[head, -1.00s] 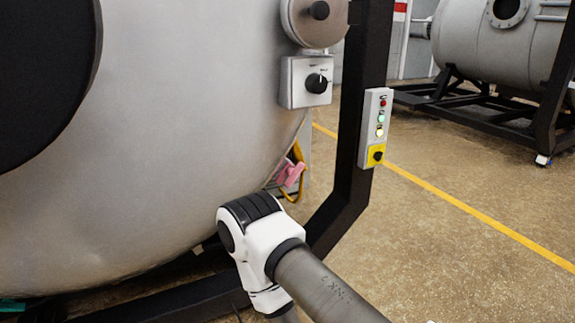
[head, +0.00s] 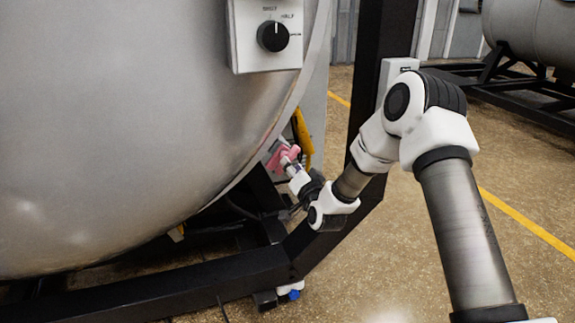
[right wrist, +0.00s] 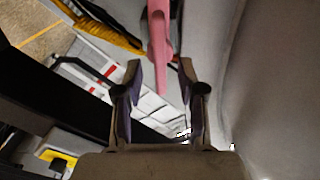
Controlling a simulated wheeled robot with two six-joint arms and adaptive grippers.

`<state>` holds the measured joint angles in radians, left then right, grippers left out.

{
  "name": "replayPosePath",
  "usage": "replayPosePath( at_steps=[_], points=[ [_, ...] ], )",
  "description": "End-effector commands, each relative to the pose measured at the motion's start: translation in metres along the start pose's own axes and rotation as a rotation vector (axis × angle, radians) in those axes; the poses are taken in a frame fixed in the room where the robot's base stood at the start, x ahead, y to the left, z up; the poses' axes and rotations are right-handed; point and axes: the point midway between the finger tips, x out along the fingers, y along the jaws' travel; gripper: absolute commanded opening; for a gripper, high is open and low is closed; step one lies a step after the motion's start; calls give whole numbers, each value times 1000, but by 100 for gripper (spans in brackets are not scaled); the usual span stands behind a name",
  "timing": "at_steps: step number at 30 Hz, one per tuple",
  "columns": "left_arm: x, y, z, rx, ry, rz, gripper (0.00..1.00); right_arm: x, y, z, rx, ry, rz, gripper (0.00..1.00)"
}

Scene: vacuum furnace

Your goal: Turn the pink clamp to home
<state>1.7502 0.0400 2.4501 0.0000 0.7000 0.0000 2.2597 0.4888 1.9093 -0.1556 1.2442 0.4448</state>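The pink clamp (head: 275,160) is low on the right side of the big grey vessel, partly hidden behind the vessel's edge and my gripper. My right gripper (head: 288,160) reaches it from the lower right. In the right wrist view the clamp's pink handle (right wrist: 160,45) points down toward my right gripper (right wrist: 160,78), its lower end between the two fingertips. The fingers are apart, with a gap on both sides of the handle, so the gripper is open. My left gripper is not in view.
The curved grey vessel (head: 130,130) is close beside my gripper. A black frame (head: 190,285) runs below and rises at the right. A knob box (head: 266,35) is above, and a yellow hose (head: 303,138) hangs beside the clamp. Open floor lies right.

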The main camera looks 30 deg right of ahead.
Motion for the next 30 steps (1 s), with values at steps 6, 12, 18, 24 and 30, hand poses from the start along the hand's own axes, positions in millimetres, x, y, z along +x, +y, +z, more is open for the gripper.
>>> replayPosePath(
  at_steps=[6, 12, 18, 24, 30],
  points=[
    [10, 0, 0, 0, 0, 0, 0, 37, 1, 3, -3, -1, 1, 40],
    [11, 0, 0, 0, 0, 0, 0, 44, 1, 2, -3, -4, 3, 40],
    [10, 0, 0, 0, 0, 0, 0, 44, 1, 2, -3, -5, 3, 8],
    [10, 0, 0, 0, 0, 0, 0, 44, 1, 2, -3, -5, 3, 0],
    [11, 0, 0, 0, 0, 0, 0, 44, 1, 2, 10, -5, 3, 0]
  ],
)
